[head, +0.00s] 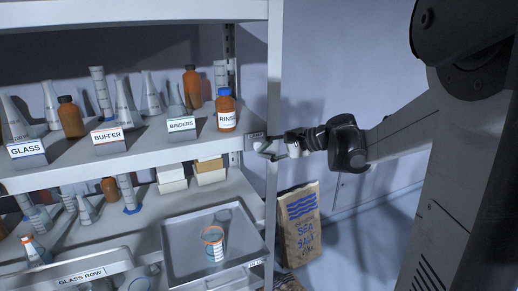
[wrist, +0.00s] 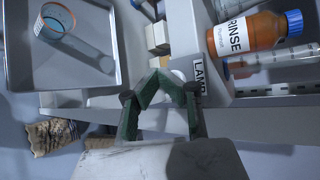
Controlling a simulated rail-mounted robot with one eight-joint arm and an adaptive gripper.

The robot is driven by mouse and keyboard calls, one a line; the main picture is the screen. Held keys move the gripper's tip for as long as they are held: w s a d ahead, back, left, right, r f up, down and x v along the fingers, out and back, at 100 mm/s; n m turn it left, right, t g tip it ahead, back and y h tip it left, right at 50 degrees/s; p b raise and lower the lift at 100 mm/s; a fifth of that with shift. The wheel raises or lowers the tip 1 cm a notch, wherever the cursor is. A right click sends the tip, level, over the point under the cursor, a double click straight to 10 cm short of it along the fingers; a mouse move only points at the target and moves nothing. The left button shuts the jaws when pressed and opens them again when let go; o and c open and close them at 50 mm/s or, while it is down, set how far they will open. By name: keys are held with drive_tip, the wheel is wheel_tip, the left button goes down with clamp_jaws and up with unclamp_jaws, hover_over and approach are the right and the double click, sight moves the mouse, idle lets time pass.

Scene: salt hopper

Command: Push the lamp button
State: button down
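The lamp button's small grey housing (head: 257,141) sits on the shelf's front post, at the right end of the upper shelf. In the wrist view its LAMP label (wrist: 198,77) is readable, and a pale round button (wrist: 179,76) shows beside it, partly hidden behind the fingertips. My gripper (head: 266,152) points left at the housing in the head view, with its tips very close to it. In the wrist view my gripper (wrist: 163,78) has its green fingers bent inward with the tips together, holding nothing. I cannot tell whether the tips touch the button.
An orange RINSE bottle (head: 226,111) stands on the upper shelf close to the housing. Below, a metal tray (head: 180,262) holds a beaker (head: 212,243). A sea salt bag (head: 299,225) stands to the right of the shelf.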

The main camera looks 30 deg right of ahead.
drive_tip(key=shift+s+a, duration=0.15)
drive_tip(key=shift+s, duration=0.95)
drive_tip(key=shift+s+a, duration=0.1)
drive_tip(key=shift+s, duration=0.95)
drive_tip(key=shift+a, duration=0.1)
drive_tip(key=s+a+f+n+g+h+b, duration=0.1)
drive_tip(key=s+a+f+n+h+b, duration=0.1)
drive_tip(key=s+a+f+n, duration=0.4)
drive_tip(key=s+a+f+n+g+h+b, duration=0.2)
drive_tip(key=s+a+f+n+h, duration=0.3)
drive_tip(key=s+a+n, duration=0.3)
drive_tip(key=shift+s+a+f+n+b, duration=0.55)
drive_tip(key=shift+s+a, duration=1.05)
drive_tip(key=shift+s, duration=1.6)
drive_tip(key=shift+f, duration=0.1)
